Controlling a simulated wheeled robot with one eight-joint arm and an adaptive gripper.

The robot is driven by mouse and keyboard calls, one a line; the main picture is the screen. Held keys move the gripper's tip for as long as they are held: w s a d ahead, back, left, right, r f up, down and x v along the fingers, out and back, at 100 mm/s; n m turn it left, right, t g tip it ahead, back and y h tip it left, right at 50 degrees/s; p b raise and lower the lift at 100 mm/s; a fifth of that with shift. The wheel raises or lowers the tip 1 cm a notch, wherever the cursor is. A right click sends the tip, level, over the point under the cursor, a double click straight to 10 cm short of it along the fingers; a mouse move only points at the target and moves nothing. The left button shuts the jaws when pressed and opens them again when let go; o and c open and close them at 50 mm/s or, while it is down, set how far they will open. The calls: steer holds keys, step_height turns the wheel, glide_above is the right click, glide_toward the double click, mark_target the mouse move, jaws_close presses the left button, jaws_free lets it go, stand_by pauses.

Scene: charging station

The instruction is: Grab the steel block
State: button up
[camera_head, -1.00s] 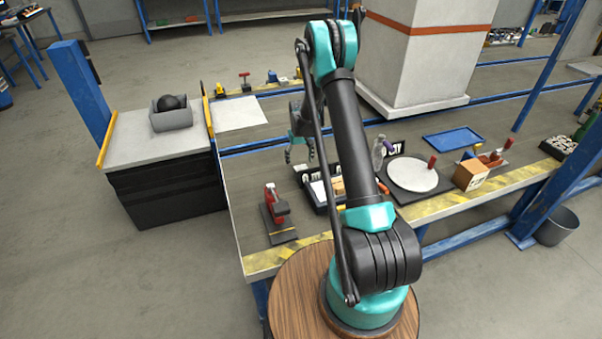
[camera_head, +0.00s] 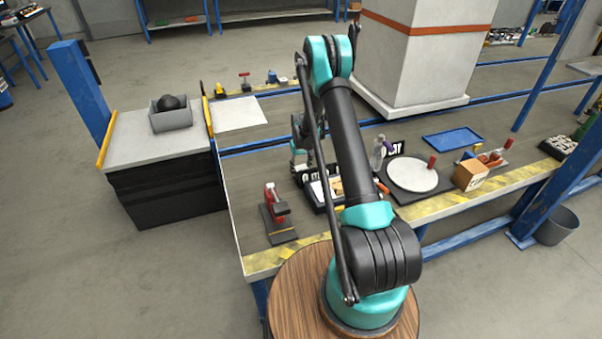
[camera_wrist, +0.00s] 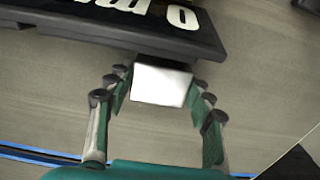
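The steel block (camera_wrist: 162,84) shows in the wrist view as a pale, bright-topped box beside the raised edge of a black tray (camera_wrist: 120,32). My gripper (camera_wrist: 160,88) has its two fingers spread, one on each side of the block, with narrow gaps that are hard to judge. In the head view my gripper (camera_head: 300,160) hangs over the table near the left end of the black tray. The block cannot be made out there.
A red-and-black tool (camera_head: 277,208) stands at the table's near left. A round white plate (camera_head: 412,174), a cardboard box (camera_head: 470,175) and a blue tray (camera_head: 452,139) lie to the right. A large pale column (camera_head: 415,60) rises behind. Bare table lies left of my gripper.

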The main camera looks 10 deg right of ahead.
steer(key=c, duration=1)
steer(key=shift+c, duration=0.2)
